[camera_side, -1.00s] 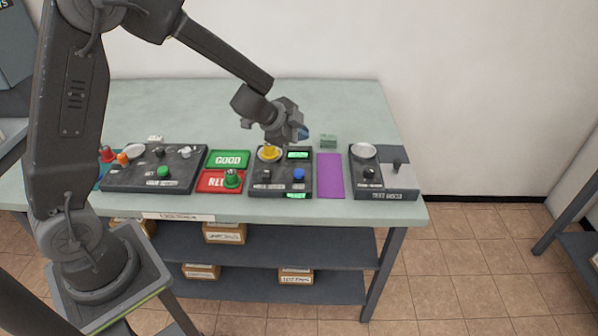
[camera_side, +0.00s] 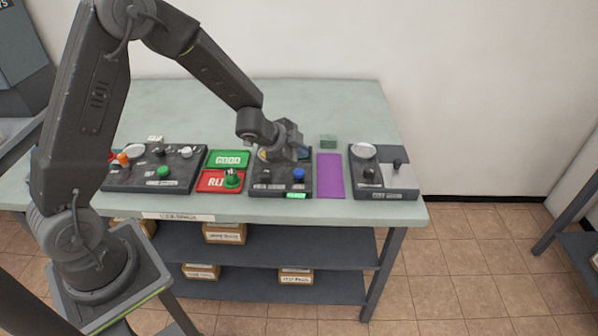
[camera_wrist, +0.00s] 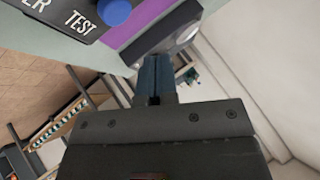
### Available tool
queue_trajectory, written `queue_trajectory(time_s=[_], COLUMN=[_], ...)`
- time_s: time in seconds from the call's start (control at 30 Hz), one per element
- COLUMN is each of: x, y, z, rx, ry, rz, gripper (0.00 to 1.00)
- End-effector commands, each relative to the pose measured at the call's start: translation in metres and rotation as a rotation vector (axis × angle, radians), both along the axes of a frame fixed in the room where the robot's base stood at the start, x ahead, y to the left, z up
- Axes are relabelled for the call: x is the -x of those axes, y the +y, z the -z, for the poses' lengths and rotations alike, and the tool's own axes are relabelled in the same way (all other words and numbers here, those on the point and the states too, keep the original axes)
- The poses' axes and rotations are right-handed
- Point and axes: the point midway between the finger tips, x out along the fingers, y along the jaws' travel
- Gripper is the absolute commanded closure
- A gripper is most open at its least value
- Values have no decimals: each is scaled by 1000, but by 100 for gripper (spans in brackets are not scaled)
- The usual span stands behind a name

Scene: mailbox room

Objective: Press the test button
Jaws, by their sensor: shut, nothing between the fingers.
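The blue button (camera_side: 298,174) sits on the right half of the dark test panel (camera_side: 276,186). In the wrist view the blue button (camera_wrist: 115,11) is at the top edge, beside the printed word TEST. My gripper (camera_side: 302,153) is shut and empty, low over the back part of the panel, just behind the blue button. I cannot tell whether it touches the panel. In the wrist view my gripper's closed fingers (camera_wrist: 154,66) are below and right of the button, apart from it in the picture. The gripper hides most of the yellow-topped part and the upper green display.
Left of the panel are a green GOOD tray (camera_side: 229,160) and a red tray (camera_side: 210,182) holding a green-and-dark piece (camera_side: 232,179). A purple mat (camera_side: 330,177) and another dark panel (camera_side: 369,191) lie to the right. The table (camera_side: 340,105) behind is mostly clear.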

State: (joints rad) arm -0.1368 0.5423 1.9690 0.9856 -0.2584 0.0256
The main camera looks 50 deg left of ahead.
Motion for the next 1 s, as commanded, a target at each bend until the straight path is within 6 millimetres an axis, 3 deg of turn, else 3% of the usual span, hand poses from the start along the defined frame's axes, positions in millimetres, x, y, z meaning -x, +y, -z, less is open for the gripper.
queue_trajectory(time_s=[0.33,1.0], x=[0,-1], y=[0,0], z=[31,33], rx=[-1,-2], ry=[1,-2], rz=[0,0], gripper=[100,100])
